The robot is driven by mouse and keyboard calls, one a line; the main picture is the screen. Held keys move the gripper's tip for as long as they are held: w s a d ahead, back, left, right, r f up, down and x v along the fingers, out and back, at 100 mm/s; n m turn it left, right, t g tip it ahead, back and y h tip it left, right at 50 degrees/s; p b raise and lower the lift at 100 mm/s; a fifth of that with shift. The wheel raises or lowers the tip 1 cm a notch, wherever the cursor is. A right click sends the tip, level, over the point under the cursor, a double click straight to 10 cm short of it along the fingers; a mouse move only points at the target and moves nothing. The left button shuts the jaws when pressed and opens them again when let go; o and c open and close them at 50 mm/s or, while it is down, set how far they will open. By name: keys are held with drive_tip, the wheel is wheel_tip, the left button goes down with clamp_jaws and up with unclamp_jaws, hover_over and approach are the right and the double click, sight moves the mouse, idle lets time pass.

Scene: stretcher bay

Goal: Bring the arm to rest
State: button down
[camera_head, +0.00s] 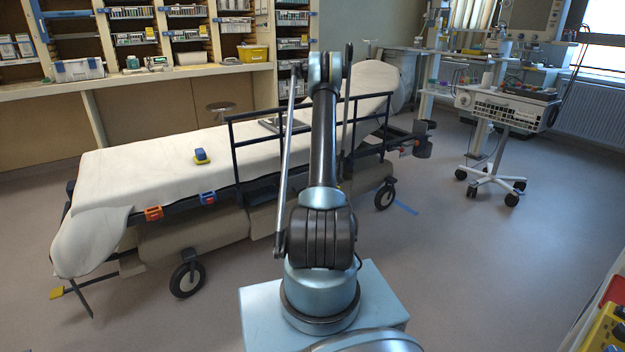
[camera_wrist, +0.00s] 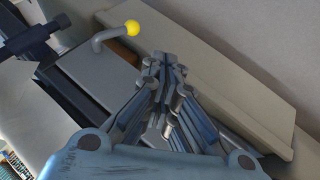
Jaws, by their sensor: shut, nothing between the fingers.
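My arm (camera_head: 322,150) stands upright in front of the stretcher in the head view, rising from my base. My gripper is hidden behind the arm there. In the wrist view my gripper (camera_wrist: 162,62) shows with its fingers together and nothing between them. I cannot tell whether the fingers touch anything.
The stretcher (camera_head: 140,183) with side rails stands close in front of my arm. A white wheeled cart (camera_head: 500,107) stands at the right. The floor (camera_head: 480,260) at the right is clear.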

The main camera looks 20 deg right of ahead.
drive_tip(key=s+a+r+m, duration=0.1)
drive_tip(key=s+a+r, duration=0.3)
drive_tip(key=r, duration=0.3)
drive_tip(key=s+a+r+g+y, duration=0.1)
drive_tip(key=s+a+r, duration=0.35)
drive_tip(key=r, duration=0.35)
drive_tip(key=s+a+r+m, duration=0.1)
drive_tip(key=s+a+r, duration=0.35)
drive_tip(key=r, duration=0.25)
drive_tip(key=s+a+r+g, duration=0.1)
drive_tip(key=s+a+r, duration=0.2)
drive_tip(key=s, duration=0.3)
drive_tip(key=s+a+r+y, duration=0.1)
drive_tip(key=s+a+r, duration=0.2)
drive_tip(key=s, duration=0.2)
drive_tip(key=s+a+r+g, duration=0.1)
drive_tip(key=s+a+r, duration=0.2)
drive_tip(key=s, duration=0.3)
drive_tip(key=s+a+f+m, duration=0.1)
drive_tip(key=s+a, duration=0.1)
drive_tip(key=s, duration=0.7)
drive_tip(key=s+a+f+g+y, duration=0.1)
drive_tip(key=s+a+f, duration=0.1)
drive_tip(key=s, duration=0.7)
drive_tip(key=s+a+f+m+g, duration=0.1)
drive_tip(key=s+a+f, duration=0.1)
drive_tip(key=s, duration=0.8)
drive_tip(key=shift+a+m+y, duration=0.3)
drive_tip(key=shift+a, duration=0.45)
